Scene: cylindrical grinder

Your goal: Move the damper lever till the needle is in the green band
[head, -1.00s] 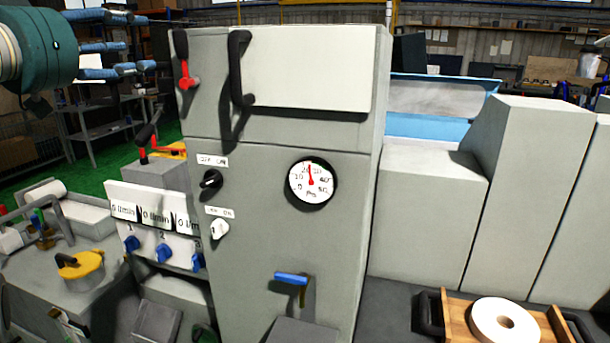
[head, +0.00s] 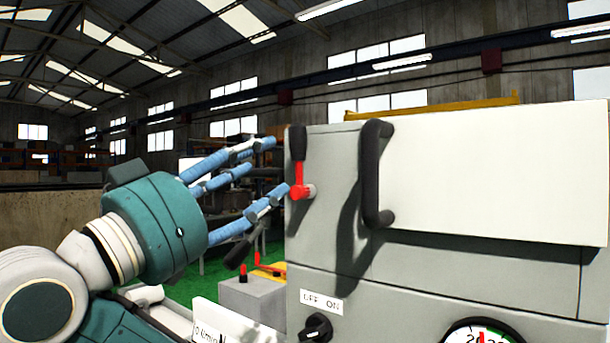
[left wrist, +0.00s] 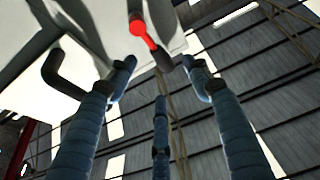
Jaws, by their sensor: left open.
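A lever with a black grip and red hub (head: 302,192) sits at the upper left edge of the grey cabinet's front, its grip pointing up. My left gripper (head: 278,168) is open, just left of this lever, its blue fingers pointing towards it. In the left wrist view the red lever part (left wrist: 143,32) lies beyond the spread fingertips (left wrist: 160,78); I cannot tell whether any finger touches it. The round white gauge (head: 482,331) is cut off by the bottom edge; only its top and a bit of red needle show, so the reading is unclear. My right gripper is not in view.
A large black handle (head: 374,172) stands out from the white panel (head: 490,170), right of the lever. An OFF/ON black knob (head: 316,328) is below.

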